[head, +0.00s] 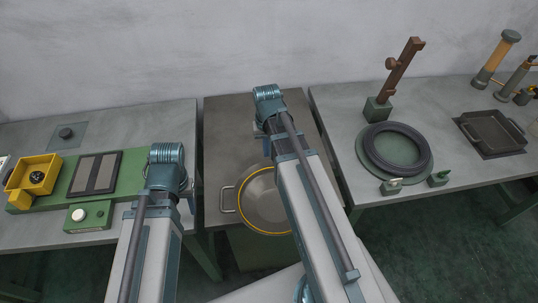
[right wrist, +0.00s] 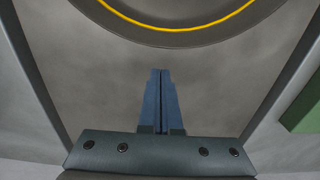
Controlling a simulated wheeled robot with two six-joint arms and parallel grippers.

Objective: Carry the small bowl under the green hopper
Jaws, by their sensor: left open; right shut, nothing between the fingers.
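A grey metal bowl (head: 258,203) with a yellow rim and a side handle (head: 228,199) stands on the middle table, partly hidden behind my right arm. I see no other bowl. No green hopper is clear in view. My right gripper (head: 266,146) is above the middle table; its fingertips are hard to make out in the head view. In the right wrist view my right gripper (right wrist: 160,75) is shut and empty, and the bowl's yellow rim (right wrist: 182,29) curves beyond its fingertips, apart from them. My left gripper (head: 190,203) is open near the left table's right edge, its fingers mostly hidden.
The left table holds a yellow box (head: 22,184), a green plate with a dark panel (head: 96,173) and a button box (head: 89,216). The right table holds a black ring (head: 397,149), a brown post (head: 402,68) and a dark tray (head: 490,132). Gaps separate the tables.

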